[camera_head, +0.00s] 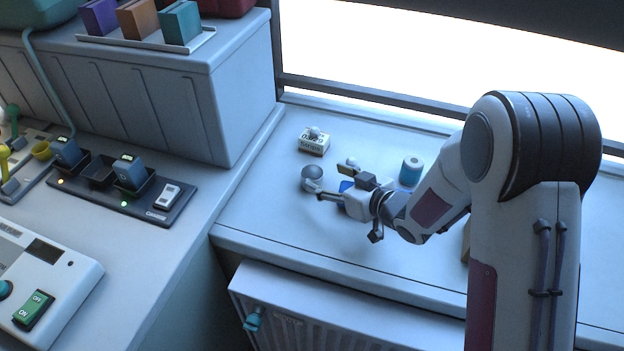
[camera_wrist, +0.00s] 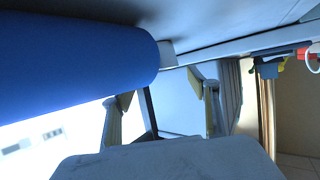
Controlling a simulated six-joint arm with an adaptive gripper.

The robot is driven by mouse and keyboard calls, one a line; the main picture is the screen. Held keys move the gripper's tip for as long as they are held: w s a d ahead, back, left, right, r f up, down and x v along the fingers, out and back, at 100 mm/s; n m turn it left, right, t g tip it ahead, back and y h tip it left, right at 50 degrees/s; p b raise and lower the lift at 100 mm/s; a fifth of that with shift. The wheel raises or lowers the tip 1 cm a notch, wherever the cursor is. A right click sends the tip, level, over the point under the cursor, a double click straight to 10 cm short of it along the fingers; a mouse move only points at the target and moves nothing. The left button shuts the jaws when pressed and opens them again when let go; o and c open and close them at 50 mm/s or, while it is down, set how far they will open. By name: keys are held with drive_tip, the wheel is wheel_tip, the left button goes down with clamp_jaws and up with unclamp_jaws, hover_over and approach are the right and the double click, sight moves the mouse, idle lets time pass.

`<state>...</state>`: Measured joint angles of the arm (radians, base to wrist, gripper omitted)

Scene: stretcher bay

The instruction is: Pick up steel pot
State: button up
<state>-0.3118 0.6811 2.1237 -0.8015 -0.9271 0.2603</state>
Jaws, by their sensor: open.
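A small round grey metallic thing, which looks like the steel pot (camera_head: 312,173), sits on the pale ledge at the left of my gripper. My gripper (camera_head: 328,181) reaches left, low over the ledge, with its fingers spread. One fingertip is close to the pot's lower edge in the picture; I cannot tell if they touch. In the wrist view my gripper (camera_wrist: 160,108) shows two separate fingers with nothing held between them. I cannot make out the pot in that view.
A blue cylinder (camera_wrist: 75,55) fills the wrist view's upper left. In the head view, a small black-and-white box (camera_head: 314,146) stands behind the pot, and a teal roll (camera_head: 411,171) stands right of my gripper. The front of the ledge (camera_head: 290,222) is clear. A window borders the back.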

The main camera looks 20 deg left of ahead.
sight(306, 170)
drive_tip(key=shift+w+a+f, duration=0.2)
drive_tip(key=shift+a+f, duration=0.15)
drive_tip(key=shift+a, duration=0.3)
drive_tip(key=shift+w+a+f, duration=0.2)
drive_tip(key=shift+a+f, duration=0.1)
drive_tip(key=shift+a, duration=0.3)
drive_tip(key=shift+x, duration=0.8)
drive_tip(key=c, duration=1.2)
